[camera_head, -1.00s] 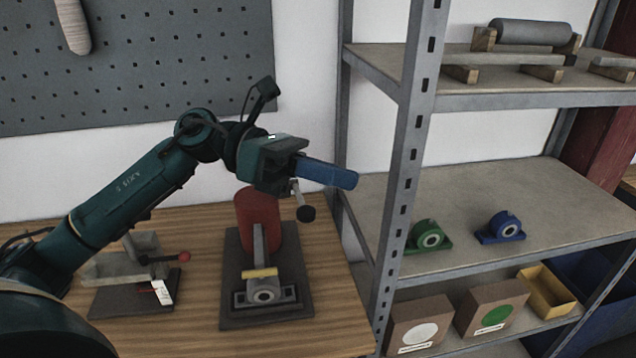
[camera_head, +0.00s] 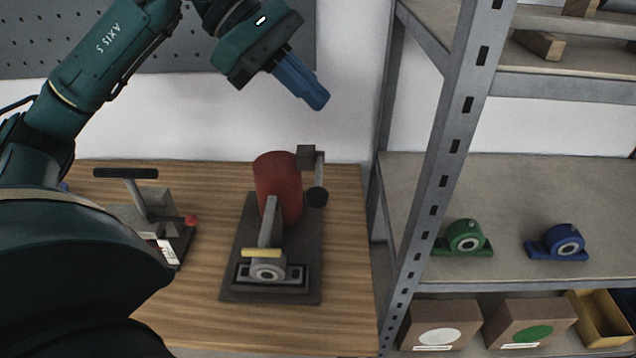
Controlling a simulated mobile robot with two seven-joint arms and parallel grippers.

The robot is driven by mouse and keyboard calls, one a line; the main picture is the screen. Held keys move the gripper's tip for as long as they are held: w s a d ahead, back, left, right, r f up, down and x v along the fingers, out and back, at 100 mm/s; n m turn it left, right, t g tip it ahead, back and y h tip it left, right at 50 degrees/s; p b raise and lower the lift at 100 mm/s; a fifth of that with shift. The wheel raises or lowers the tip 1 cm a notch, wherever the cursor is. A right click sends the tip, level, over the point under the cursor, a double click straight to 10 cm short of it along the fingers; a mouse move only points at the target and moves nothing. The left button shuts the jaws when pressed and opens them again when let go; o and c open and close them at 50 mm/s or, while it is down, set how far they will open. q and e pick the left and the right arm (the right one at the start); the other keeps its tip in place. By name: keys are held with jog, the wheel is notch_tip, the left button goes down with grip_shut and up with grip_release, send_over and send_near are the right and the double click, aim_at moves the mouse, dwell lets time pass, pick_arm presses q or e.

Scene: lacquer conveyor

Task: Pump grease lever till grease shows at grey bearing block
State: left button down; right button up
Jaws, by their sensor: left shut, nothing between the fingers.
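A red cylinder (camera_head: 278,185) stands upright on a dark base plate (camera_head: 237,285) on the wooden table. A short lever with a black ball knob (camera_head: 317,196) hangs down from a block at the cylinder's upper right. In front of the cylinder, a grey bearing block (camera_head: 268,272) with a round bore sits on the same plate. A yellow strip (camera_head: 262,252) lies across its top; I cannot tell whether any of it is grease. My left gripper (camera_head: 320,98), with blue fingers, is shut and empty, above the cylinder and apart from the lever. My right gripper is not in view.
A grey fixture (camera_head: 153,203) with a black bar handle and a red knob stands left on the table. A metal shelf (camera_head: 462,110) on the right holds green (camera_head: 466,238) and blue (camera_head: 557,242) bearing blocks and boxes. My left arm covers the table's left front.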

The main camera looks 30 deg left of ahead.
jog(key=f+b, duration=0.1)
jog(key=b, duration=0.1)
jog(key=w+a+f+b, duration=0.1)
jog(key=b, duration=0.2)
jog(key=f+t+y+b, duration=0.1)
jog(key=b, duration=0.2)
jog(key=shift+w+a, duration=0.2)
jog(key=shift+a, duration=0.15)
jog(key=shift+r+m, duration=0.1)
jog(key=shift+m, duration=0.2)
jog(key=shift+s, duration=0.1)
dwell(0.9)
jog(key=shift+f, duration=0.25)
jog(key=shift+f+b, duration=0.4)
jog(key=shift+b, duration=0.25)
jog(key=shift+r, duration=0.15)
